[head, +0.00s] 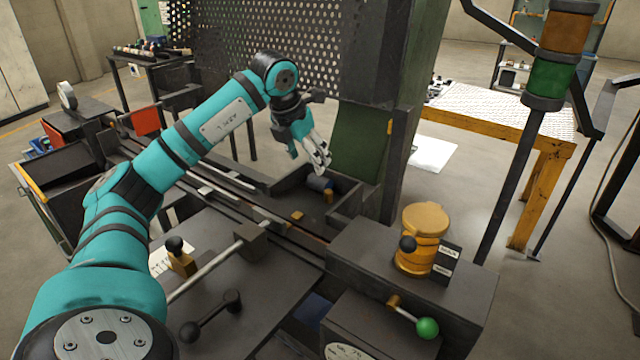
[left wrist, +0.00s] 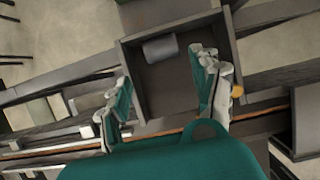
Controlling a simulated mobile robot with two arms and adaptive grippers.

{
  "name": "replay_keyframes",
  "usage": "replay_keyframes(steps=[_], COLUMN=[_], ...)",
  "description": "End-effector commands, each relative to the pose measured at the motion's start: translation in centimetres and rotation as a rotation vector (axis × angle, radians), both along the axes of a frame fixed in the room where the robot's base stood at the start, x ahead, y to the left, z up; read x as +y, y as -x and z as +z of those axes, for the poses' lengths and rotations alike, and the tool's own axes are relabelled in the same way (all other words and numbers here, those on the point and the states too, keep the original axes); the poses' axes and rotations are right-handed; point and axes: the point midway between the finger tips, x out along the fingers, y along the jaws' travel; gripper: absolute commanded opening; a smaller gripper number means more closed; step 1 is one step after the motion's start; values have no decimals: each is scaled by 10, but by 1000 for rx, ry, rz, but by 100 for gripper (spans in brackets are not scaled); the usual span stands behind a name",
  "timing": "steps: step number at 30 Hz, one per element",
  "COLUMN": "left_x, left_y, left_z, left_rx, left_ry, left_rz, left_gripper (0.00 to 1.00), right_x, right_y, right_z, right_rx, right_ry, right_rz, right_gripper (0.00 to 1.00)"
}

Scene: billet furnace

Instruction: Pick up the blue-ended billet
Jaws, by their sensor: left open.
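The blue-ended billet (head: 318,184) is a short grey cylinder with a bluish end. It lies on its side in a dark open tray (head: 345,208) on the machine. In the left wrist view the billet (left wrist: 161,48) lies near the tray's far left corner, and its blue end cannot be made out. My left gripper (head: 320,166) is above the tray, apart from the billet, with its fingers pointing down. In the left wrist view its fingers (left wrist: 163,72) are spread and empty, with the billet beyond them. My right gripper is not in view.
A dark green post (head: 362,140) and a perforated guard (head: 240,60) stand behind the tray. A yellow button housing (head: 425,235) and a green-knobbed lever (head: 427,328) are at the front right. Rails run beneath my left arm. A yellow table (head: 500,115) stands further right.

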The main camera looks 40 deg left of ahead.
Motion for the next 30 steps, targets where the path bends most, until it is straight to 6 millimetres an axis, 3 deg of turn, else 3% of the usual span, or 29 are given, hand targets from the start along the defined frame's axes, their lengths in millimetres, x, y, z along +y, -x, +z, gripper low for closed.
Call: replay_keyframes(steps=[3,11,21,29,30], left_x=[1,1,0,1,1], left_y=[-7,-15,-35,-36,-36], left_z=[-18,-36,-75,-79,-79], left_rx=[3,2,1,-1,-1], left_ry=[0,1,0,0,0], left_rz=[1,1,1,0,0], left_gripper=[64,64,64,64,60], right_x=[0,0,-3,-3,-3], right_y=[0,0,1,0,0], right_z=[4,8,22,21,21], right_rx=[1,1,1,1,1], right_ry=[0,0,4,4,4], right_rz=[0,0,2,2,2], right_gripper=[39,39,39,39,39])
